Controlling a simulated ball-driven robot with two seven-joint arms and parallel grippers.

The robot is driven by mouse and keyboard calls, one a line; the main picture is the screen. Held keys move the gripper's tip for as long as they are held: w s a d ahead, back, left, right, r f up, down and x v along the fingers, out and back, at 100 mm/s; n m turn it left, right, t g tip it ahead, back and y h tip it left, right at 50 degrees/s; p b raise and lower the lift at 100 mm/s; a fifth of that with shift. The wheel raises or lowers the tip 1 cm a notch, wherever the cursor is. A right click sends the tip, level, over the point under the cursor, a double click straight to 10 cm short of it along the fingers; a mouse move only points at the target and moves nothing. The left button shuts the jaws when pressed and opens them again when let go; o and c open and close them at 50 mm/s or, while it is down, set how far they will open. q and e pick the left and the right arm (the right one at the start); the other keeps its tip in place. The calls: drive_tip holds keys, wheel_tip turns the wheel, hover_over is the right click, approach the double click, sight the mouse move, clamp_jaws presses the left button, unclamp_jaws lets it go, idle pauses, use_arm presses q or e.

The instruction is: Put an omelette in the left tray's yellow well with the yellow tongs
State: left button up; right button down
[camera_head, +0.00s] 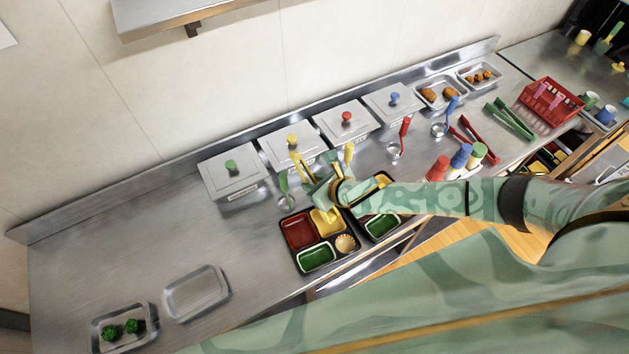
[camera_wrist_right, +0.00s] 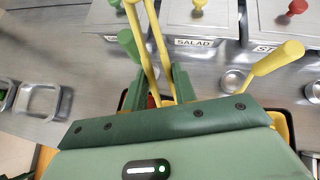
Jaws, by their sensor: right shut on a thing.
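My right gripper (camera_head: 325,190) is shut on the yellow tongs (camera_head: 302,168), just above the back edge of the left tray (camera_head: 290,245). In the right wrist view the tongs (camera_wrist_right: 150,45) rise from between the fingers (camera_wrist_right: 165,92); their lower ends are hidden. The left tray has a yellow well (camera_head: 325,221) beside a red well (camera_head: 298,231), with a green well (camera_head: 317,256) and a small round cup in front. Something yellow shows in the yellow well, but I cannot tell if it is an omelette. My left gripper is out of view.
Lidded pans with green (camera_head: 231,165), yellow, red and blue knobs line the wall. A second tray (camera_head: 385,226) lies under my right forearm. The counter at left is mostly clear around an empty metal tray (camera_head: 197,293).

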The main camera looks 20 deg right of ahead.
drive_tip(key=shift+f, duration=0.1)
drive_tip(key=shift+f+b, duration=1.1)
drive_tip(key=shift+f, duration=0.2)
drive_tip(key=c, duration=1.5)
unclamp_jaws()
wheel_tip(320, 180, up, 12)
drive_tip(key=p, duration=1.2)
drive_tip(key=shift+p, duration=0.4)
